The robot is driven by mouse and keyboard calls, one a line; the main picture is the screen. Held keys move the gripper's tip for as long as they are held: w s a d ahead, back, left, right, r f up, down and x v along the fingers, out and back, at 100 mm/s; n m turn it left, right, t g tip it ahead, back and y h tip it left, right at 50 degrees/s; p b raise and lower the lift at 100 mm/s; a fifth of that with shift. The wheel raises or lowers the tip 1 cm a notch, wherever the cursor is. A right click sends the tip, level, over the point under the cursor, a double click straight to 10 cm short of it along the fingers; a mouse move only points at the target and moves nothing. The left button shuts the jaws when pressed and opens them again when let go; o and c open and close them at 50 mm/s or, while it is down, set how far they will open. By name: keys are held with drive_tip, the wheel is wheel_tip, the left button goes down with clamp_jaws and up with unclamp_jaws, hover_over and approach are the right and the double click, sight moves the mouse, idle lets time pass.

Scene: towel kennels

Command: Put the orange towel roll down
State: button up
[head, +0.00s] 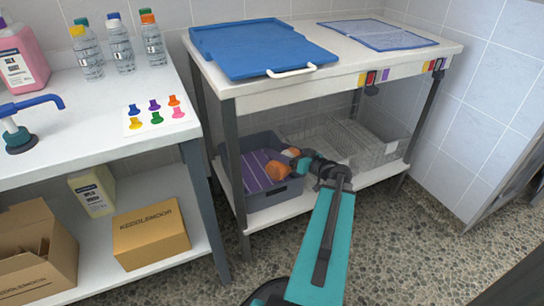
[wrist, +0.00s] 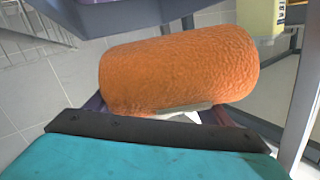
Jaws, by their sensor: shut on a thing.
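The orange towel roll (wrist: 180,70) fills the middle of the wrist view, lying across my gripper (wrist: 165,108). My gripper is shut on it; the fingers are mostly hidden behind the roll. In the head view, the roll (head: 277,170) shows at the right part of the grey bin (head: 277,192) on the lower shelf. My gripper (head: 284,163) reaches in there from the right, under the tabletop. I cannot tell whether the roll touches the bin's floor or contents.
Purple striped cloth (head: 252,170) lies in the bin's left part. A wire basket (head: 350,140) stands to its right on the shelf (head: 263,218). The tabletop (head: 330,77) is overhead, and a table leg (head: 236,170) stands in front. A cardboard box (head: 150,235) is on the left shelf.

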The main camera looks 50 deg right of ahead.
drive_tip(key=shift+w+d+f+b, duration=0.1)
drive_tip(key=shift+w+d+b, duration=0.15)
drive_tip(key=shift+w, duration=0.9)
drive_tip(key=shift+w+d+f+b, duration=0.1)
drive_tip(key=shift+w+b, duration=0.1)
drive_tip(key=shift+w, duration=0.9)
drive_tip(key=shift+f+b, duration=0.95)
drive_tip(key=shift+f, duration=0.8)
drive_tip(key=shift+f+b, duration=0.6)
drive_tip(key=shift+b, duration=0.3)
drive_tip(key=o, duration=1.3)
drive_tip(key=shift+c, duration=0.2)
drive_tip(key=shift+r+p, duration=0.25)
drive_tip(key=shift+p, duration=0.1)
